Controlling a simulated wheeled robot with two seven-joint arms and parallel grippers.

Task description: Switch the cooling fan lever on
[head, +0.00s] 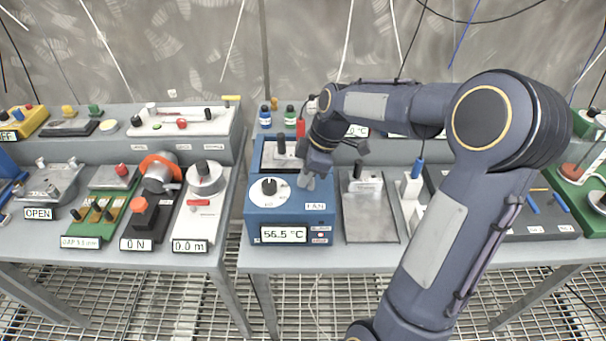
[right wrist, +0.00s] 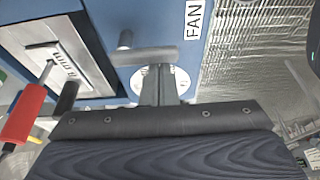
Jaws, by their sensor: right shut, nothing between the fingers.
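The blue cooling unit (head: 262,222) stands on the right bench, with a black dial (head: 269,187), a 56.5 °C display (head: 284,233) and a FAN label (head: 315,206). My right gripper (head: 307,182) is shut and empty, pointing down at the unit just above the FAN label. It hides most of the lever in the head view. In the right wrist view, a grey lever bar (right wrist: 145,56) lies across a round pale plate beside the FAN label (right wrist: 194,20). My shut fingers (right wrist: 161,92) are at this bar; whether they touch it is unclear. My left gripper is out of view.
A metal-plated panel (head: 280,155) with a black-handled lever sits behind the dial. A red-handled part (head: 300,127) stands close to my wrist. A grey tray device (head: 370,215) is right of the unit. The left bench holds several other devices.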

